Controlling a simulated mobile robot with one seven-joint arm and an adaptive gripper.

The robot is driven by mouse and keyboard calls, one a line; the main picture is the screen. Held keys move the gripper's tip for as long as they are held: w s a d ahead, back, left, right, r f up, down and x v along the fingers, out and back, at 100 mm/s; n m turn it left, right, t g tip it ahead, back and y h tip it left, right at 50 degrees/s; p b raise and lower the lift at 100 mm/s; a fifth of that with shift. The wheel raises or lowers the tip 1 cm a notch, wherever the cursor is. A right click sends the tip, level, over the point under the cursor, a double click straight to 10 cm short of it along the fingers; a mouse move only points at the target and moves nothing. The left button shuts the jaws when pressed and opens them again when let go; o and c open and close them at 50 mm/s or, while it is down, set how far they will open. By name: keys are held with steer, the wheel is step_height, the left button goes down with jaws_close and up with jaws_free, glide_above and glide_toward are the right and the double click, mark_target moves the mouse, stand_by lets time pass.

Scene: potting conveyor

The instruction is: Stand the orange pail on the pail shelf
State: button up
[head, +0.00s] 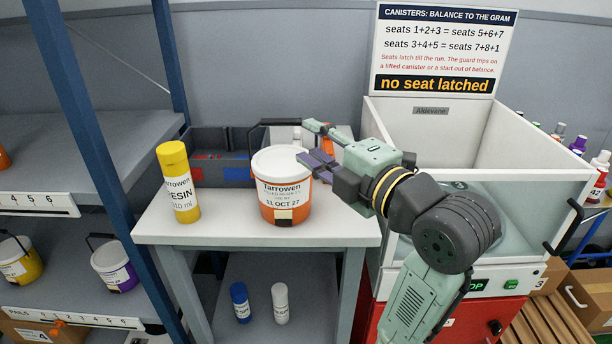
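The orange pail (282,205) stands upright on the white table, with a white lid and a label reading "Tarrowen" and "11 OCT 27". A dark handle appears to arch above its lid. My gripper (308,141) is at the pail's upper right, its fingers spread apart and pointing left. Its lower finger overlaps the lid's right edge in the picture; I cannot tell whether it touches. The pail shelf (75,300), marked "PAILS" on its front strip, is at the lower left in the blue-posted rack. A yellow pail (18,263) and a purple-banded pail (115,265) stand on it.
A yellow resin canister (179,184) stands left of the orange pail on the white table (235,231). A dark divided bin (205,150) is behind. A blue rack post (100,150) stands between table and shelf. A white-walled machine (430,130) is at right.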

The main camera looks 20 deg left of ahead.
mark_target(284, 123)
steer(key=p+x, duration=0.1)
steer(key=x, duration=0.3)
steer(key=shift+s+a+r, duration=0.1)
steer(key=shift+s+a, duration=0.05)
steer(key=p+x, duration=0.2)
steer(key=x, duration=0.3)
steer(key=shift+w+a+r, duration=0.1)
steer(key=shift+w+a, duration=0.1)
steer(key=shift+w, duration=0.15)
steer(key=shift+w+a, duration=0.25)
jaws_close()
stand_by(0.4)
